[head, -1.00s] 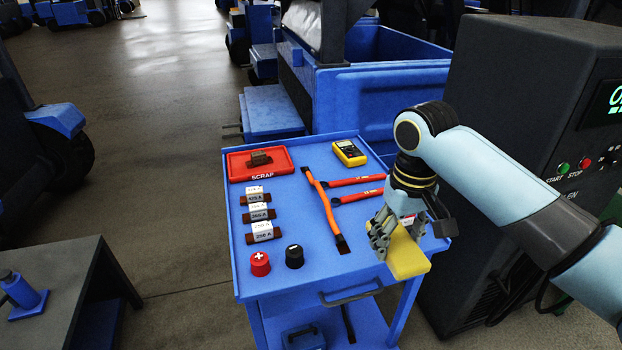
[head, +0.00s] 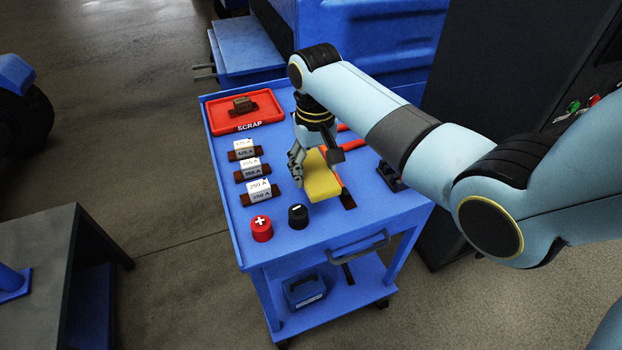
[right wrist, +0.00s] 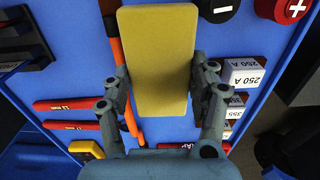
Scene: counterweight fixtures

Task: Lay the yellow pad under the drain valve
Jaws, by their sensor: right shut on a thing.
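The yellow pad (head: 321,178) is a flat rectangular block above the blue cart top in the head view. In the right wrist view the pad (right wrist: 158,60) fills the upper middle, between the fingers. My right gripper (head: 300,162) is shut on the pad; its two fingers (right wrist: 160,80) lie along the pad's sides. The pad seems to be held over the cart, near the orange-handled tool; its exact height is hard to tell. The drain valve cannot be made out in these views. My left gripper is not in view.
The blue cart (head: 285,247) carries a red scrap tray (head: 277,108), several labelled fuses (head: 262,190), a red plus cap (head: 261,228) and a black minus cap (head: 298,216). A dark bench (head: 40,235) stands left. Open floor (head: 165,170) lies between them.

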